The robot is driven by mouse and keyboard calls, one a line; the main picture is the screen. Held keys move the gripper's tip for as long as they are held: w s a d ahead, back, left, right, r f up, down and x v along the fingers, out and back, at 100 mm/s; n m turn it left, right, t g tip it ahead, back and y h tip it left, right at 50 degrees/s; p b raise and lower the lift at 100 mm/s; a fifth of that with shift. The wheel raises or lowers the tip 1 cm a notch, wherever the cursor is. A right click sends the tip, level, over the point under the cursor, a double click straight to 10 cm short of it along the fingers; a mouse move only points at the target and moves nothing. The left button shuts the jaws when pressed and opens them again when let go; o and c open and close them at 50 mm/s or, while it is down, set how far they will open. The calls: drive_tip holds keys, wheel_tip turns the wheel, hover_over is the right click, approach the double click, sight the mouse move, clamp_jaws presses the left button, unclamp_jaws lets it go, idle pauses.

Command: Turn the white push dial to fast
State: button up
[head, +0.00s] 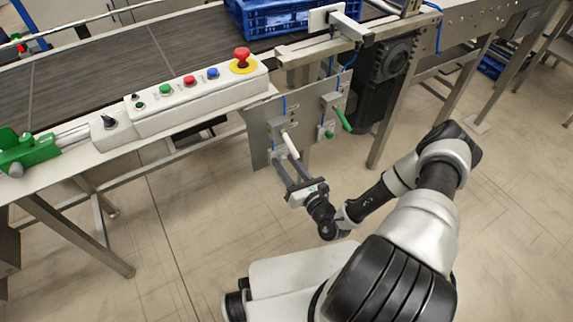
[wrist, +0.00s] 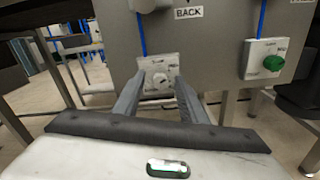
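The white push dial (wrist: 158,79) sits on a small light plate low on the grey panel in the wrist view. It has a dark pointer mark, and the lettering around it is too small to read. My gripper (wrist: 161,90) is open and empty, with one finger on each side of the dial. Whether the fingertips touch the plate I cannot tell. In the head view my gripper (head: 284,163) reaches up to the lower left of the hanging panel (head: 257,140), and the dial itself is hidden or too small to make out there.
A green knob (wrist: 274,63) sits on a box right of the dial. A white-handled lever (head: 290,146) and a green-handled lever (head: 343,119) stick out of the panel close by. A "BACK" label (wrist: 188,13) is above the dial. A button box (head: 195,98) lies along the conveyor.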

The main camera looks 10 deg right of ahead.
clamp_jaws()
drive_tip(key=shift+m, duration=0.3)
drive_tip(key=m+p, duration=0.1)
drive_tip(key=m, duration=0.4)
drive_tip(key=shift+d+m, duration=0.1)
drive_tip(key=shift+m, duration=0.2)
drive_tip(key=m, duration=0.5)
drive_tip(key=shift+f+m, duration=0.1)
drive_tip(key=shift+m, duration=0.2)
idle(0.4)
unclamp_jaws()
